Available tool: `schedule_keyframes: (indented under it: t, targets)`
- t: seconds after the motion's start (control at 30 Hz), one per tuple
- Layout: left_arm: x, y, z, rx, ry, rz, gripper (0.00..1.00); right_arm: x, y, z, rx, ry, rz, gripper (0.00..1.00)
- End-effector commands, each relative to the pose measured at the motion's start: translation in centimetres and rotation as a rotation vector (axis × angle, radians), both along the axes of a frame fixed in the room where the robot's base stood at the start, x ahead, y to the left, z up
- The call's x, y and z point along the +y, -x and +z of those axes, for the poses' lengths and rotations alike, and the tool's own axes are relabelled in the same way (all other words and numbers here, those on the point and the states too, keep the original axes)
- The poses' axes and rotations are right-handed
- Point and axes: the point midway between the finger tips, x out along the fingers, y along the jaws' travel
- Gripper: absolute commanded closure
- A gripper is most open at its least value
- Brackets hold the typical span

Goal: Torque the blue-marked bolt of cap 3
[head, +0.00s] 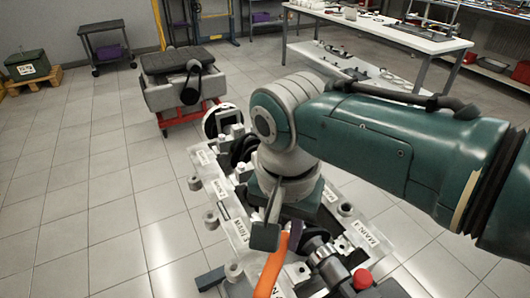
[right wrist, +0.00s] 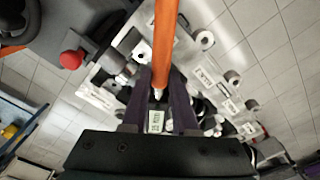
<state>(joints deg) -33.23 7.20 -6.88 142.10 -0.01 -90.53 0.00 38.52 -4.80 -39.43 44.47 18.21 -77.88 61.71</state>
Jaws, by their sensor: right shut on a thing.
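The engine block (head: 238,238) stands below my right arm, with white MAIN labels along both sides. My right gripper (head: 272,228) is over the middle of the block. It is shut on the orange handle of a tool (head: 272,272). In the right wrist view the orange tool (right wrist: 163,45) runs up between the two dark fingers (right wrist: 160,95). The tool's far end is out of the picture. I cannot make out the blue-marked bolt or which cap is number 3; my arm and gripper hide part of the block. My left gripper is not in view.
A grey cart with a red base (head: 190,116) stands behind the block. A white workbench (head: 400,36) with parts is at the back right. A small trolley (head: 105,45) and a green box (head: 27,66) are at the back left. The tiled floor (head: 80,200) at left is clear.

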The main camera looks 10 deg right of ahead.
Motion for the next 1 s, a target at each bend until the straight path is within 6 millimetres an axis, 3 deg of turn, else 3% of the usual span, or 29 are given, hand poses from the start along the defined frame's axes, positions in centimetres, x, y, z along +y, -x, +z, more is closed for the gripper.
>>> schedule_keyframes:
  t: [1.0]
  targets:
    - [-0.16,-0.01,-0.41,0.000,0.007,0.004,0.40,0.78,-0.39,0.15,-0.002,-0.007,-0.039,1.00]
